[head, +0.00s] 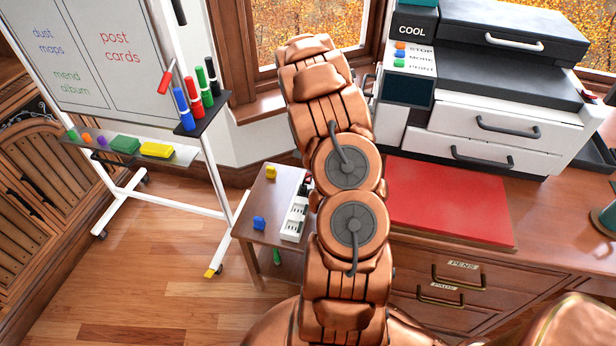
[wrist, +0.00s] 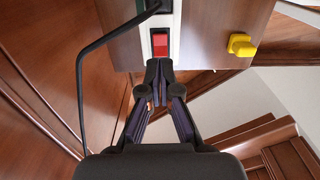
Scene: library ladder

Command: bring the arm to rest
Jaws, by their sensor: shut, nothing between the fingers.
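My copper arm (head: 345,190) reaches away from me across the middle of the head view. My gripper (wrist: 158,68) shows in the wrist view with its fingertips together and nothing between them. The tips point at a red rocker switch (wrist: 160,43) at the end of a white power strip; I cannot tell whether they touch it. In the head view my gripper is mostly hidden behind the arm, near the power strip (head: 294,218) on a small low table (head: 262,192).
A yellow piece (head: 271,171) and a blue piece (head: 258,223) sit on the low table. A black cable (wrist: 84,75) loops beside my gripper. The whiteboard stand (head: 222,200) is left; the desk with a red mat (head: 450,200) and printer (head: 500,120) is right. Open floor (head: 165,250) lies front left.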

